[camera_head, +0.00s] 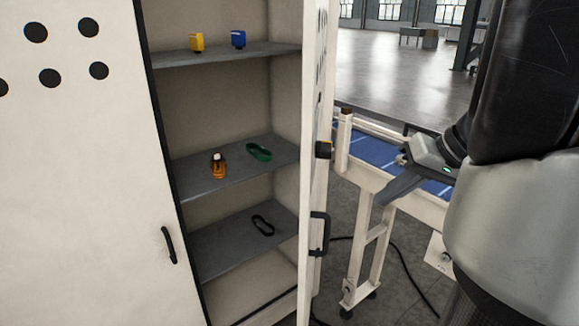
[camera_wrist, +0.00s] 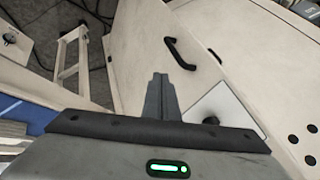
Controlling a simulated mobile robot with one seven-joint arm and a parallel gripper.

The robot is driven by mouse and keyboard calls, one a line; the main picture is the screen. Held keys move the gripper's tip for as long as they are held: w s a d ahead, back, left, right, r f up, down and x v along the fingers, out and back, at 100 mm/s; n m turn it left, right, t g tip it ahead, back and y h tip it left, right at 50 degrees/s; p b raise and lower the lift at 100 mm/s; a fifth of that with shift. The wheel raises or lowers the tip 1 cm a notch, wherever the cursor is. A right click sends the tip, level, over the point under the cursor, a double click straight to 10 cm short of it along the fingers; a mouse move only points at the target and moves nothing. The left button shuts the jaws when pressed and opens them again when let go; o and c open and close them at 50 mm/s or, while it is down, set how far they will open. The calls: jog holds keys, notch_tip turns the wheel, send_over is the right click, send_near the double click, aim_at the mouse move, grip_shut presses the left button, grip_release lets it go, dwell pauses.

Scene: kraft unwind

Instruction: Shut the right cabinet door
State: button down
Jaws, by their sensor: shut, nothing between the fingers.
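The right cabinet door (camera_head: 306,180) stands open, swung out from the cabinet and seen nearly edge-on in the head view. Its black handle (camera_head: 319,234) is on the outer side, toward my arm. My gripper (camera_head: 382,198) is shut and empty, to the right of the door and apart from it in the head view. In the wrist view, my gripper's closed fingers (camera_wrist: 159,76) point over the white outer face of the right door (camera_wrist: 235,60). The door's handle (camera_wrist: 180,53) shows just beyond the fingertips. Whether the fingers touch the door cannot be told.
The left cabinet door (camera_head: 80,180) appears shut. The shelves hold a yellow item (camera_head: 196,42), a blue item (camera_head: 238,39), an orange bottle (camera_head: 218,166), a green loop (camera_head: 259,151) and a black loop (camera_head: 262,225). A blue-topped conveyor (camera_head: 370,150) with white legs stands close behind my gripper.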

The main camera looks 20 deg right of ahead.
jog(key=w+a+f+p, duration=0.1)
jog(key=w+a+f, duration=0.4)
jog(key=a+f, duration=0.1)
jog(key=shift+a+f, duration=0.3)
jog(key=shift+f, duration=0.05)
jog(key=shift+a, duration=0.1)
